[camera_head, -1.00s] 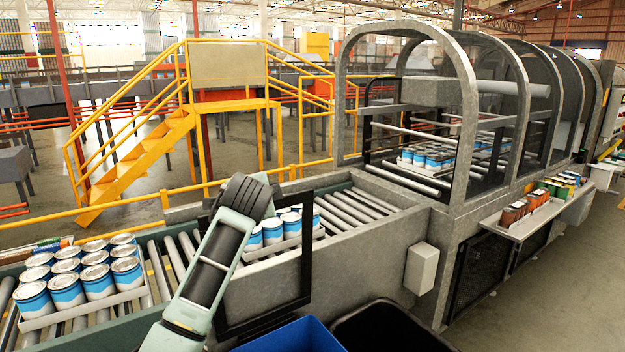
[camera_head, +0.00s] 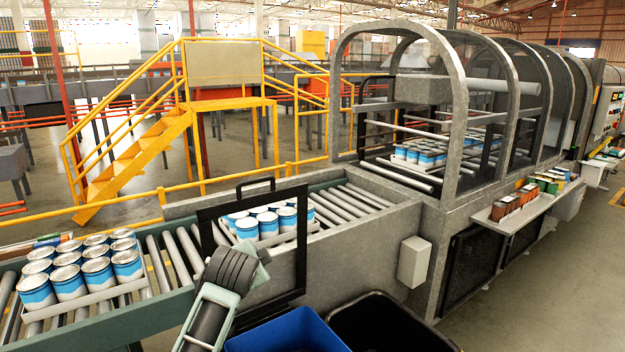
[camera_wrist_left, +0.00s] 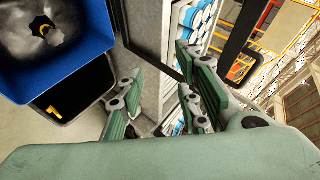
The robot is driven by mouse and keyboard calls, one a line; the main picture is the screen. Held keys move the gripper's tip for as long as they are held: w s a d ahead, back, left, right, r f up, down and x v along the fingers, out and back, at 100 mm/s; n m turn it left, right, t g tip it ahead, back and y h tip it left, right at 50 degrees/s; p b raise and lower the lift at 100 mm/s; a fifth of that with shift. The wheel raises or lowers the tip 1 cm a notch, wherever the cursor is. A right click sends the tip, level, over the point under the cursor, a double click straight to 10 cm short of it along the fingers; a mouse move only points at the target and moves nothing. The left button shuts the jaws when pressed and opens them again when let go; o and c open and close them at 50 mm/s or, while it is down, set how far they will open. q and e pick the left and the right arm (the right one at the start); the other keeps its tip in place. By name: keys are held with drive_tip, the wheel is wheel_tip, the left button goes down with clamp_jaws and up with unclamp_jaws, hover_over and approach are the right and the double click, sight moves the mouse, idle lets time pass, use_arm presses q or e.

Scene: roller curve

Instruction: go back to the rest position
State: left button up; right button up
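My left arm comes in from the bottom of the head view, its dark wrist joint beside the black-framed gate; the fingers do not show clearly there. In the left wrist view my left gripper (camera_wrist_left: 162,98) is open, its green-padded fingers apart with nothing held between them. Beyond them are the grey conveyor wall and white-and-blue cans (camera_wrist_left: 197,22). My right gripper is in neither view.
A tray of blue-and-white cans (camera_head: 68,284) sits on the rollers at left, another (camera_head: 268,222) behind the gate (camera_head: 301,262). A blue bin (camera_head: 283,334) and a black bin (camera_head: 385,325) stand below the conveyor. A shelf with small boxes (camera_head: 517,203) is at right.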

use_arm(q)
drive_tip(key=s+a+f+n+g+h, duration=0.15)
drive_tip(key=s+f+n+g, duration=0.3)
drive_tip(key=s+f, duration=1.45)
drive_tip(key=s+a+f+n+g, duration=0.1)
drive_tip(key=s+a+f+n, duration=0.15)
drive_tip(key=s, duration=1.15)
drive_tip(key=s+a+f+n+g, duration=0.1)
drive_tip(key=s+f+n+g, duration=0.15)
drive_tip(key=s, duration=1.05)
drive_tip(key=s+f+b, duration=0.2)
drive_tip(key=f+b, duration=0.2)
drive_tip(key=f, duration=1.4)
drive_tip(key=s+f+b, duration=0.2)
drive_tip(key=f+b, duration=0.2)
drive_tip(key=f, duration=1.4)
drive_tip(key=s+a+f+g+b, duration=0.2)
drive_tip(key=s+f+b, duration=0.3)
drive_tip(key=s+f, duration=1)
wheel_tip(320, 180, down, 4)
drive_tip(key=shift+s+a+f, duration=0.15)
drive_tip(key=shift+s+a, duration=0.2)
drive_tip(key=shift+a, duration=0.35)
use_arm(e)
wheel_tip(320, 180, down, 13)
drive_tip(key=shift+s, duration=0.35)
